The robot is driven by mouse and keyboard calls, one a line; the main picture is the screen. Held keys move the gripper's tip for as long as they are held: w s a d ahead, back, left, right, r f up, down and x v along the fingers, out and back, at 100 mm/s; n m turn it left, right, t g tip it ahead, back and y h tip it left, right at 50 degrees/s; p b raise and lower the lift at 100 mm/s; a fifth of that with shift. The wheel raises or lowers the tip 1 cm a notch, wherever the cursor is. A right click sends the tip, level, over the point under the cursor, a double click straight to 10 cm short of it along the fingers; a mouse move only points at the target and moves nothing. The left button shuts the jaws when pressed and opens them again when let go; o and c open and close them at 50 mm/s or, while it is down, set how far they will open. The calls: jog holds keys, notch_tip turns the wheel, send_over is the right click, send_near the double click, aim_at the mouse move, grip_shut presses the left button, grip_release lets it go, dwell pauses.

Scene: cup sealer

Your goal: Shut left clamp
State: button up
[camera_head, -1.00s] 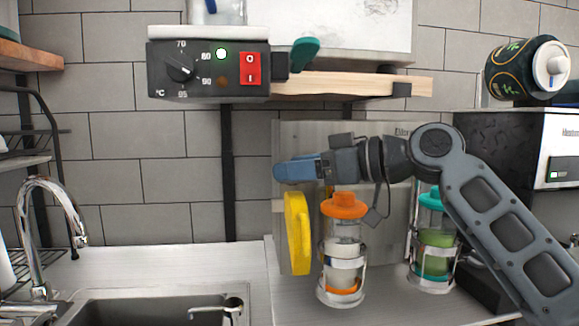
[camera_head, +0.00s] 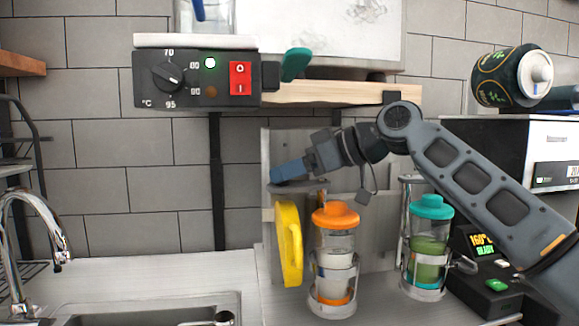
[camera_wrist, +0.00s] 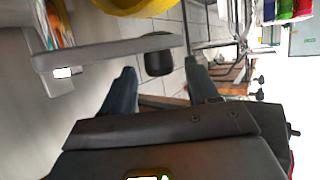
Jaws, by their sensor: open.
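An orange-lidded clear cup (camera_head: 335,245) stands in a metal ring holder (camera_head: 334,305) left of a teal-lidded cup with green contents (camera_head: 428,246). A yellow handle-like loop (camera_head: 289,242) stands left of the orange-lidded cup. My gripper (camera_head: 283,173) is above the yellow loop, pointing left and slightly down, with a dark grey flat piece (camera_head: 300,187) just below it. In the wrist view my open fingers (camera_wrist: 160,85) have a black rounded knob (camera_wrist: 158,54) ahead of and between them, by a pale grey bar (camera_wrist: 110,50). I cannot tell for certain which part is the left clamp.
A control box (camera_head: 195,80) and a wooden shelf (camera_head: 340,93) hang above my gripper. A sink (camera_head: 150,310) is at lower left. A machine with a lit display (camera_head: 482,240) and a can (camera_head: 512,78) are at the right.

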jog(key=shift+w+a+f, duration=0.1)
jog(key=shift+a, duration=0.15)
grip_shut()
dwell(0.5)
